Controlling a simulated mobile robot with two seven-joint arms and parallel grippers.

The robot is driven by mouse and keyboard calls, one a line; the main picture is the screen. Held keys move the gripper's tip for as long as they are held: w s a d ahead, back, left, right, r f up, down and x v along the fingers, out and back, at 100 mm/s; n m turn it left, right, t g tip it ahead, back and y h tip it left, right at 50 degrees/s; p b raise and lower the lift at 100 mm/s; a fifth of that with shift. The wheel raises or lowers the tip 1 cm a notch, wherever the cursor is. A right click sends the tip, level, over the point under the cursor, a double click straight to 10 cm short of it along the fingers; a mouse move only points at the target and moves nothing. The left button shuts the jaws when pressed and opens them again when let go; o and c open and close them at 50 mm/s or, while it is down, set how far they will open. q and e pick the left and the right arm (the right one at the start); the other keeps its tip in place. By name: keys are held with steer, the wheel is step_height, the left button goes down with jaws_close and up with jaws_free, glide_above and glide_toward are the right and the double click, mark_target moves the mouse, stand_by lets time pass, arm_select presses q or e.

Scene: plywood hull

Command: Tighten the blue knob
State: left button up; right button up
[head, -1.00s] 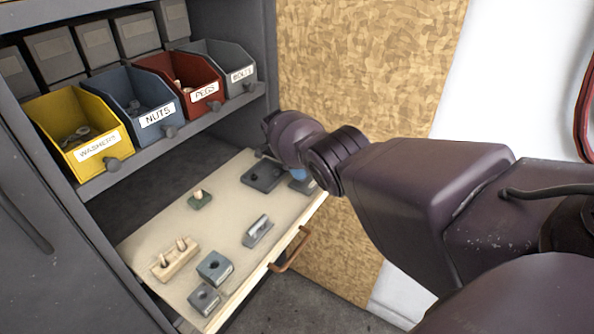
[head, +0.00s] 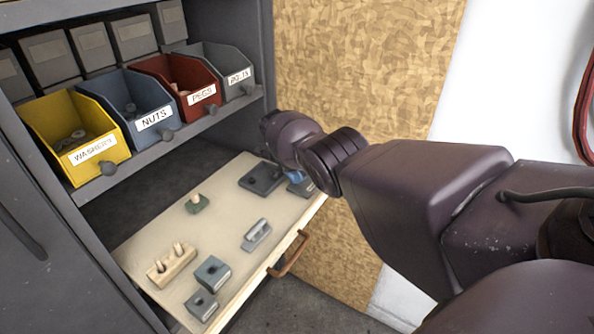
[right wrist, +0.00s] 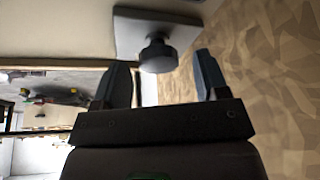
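In the right wrist view a round dark knob (right wrist: 157,55) stands on a square grey plate (right wrist: 135,25); its colour is lost in shadow. My right gripper (right wrist: 160,64) is open, its two fingers apart on either side of the knob, with a visible gap at the right finger. In the head view the grey plate (head: 306,189) sits at the board's far right corner. A small blue patch shows there beside my wrist; I cannot tell whether it is knob or fingertip. My right gripper is mostly hidden behind its own wrist there. My left gripper is not in view.
The pull-out board (head: 222,225) carries a dark block with a hole (head: 262,178), a green block with a peg (head: 196,204), a metal-handled block (head: 257,234) and others. Labelled bins, such as the yellow one (head: 85,150), stand above. A chipboard panel (head: 365,70) rises at the right.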

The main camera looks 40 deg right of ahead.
steer(key=shift+f, duration=0.15)
steer(key=v, duration=0.7)
steer(key=shift+r+p, duration=0.25)
steer(key=shift+p, duration=0.2)
steer(key=shift+a, duration=0.1)
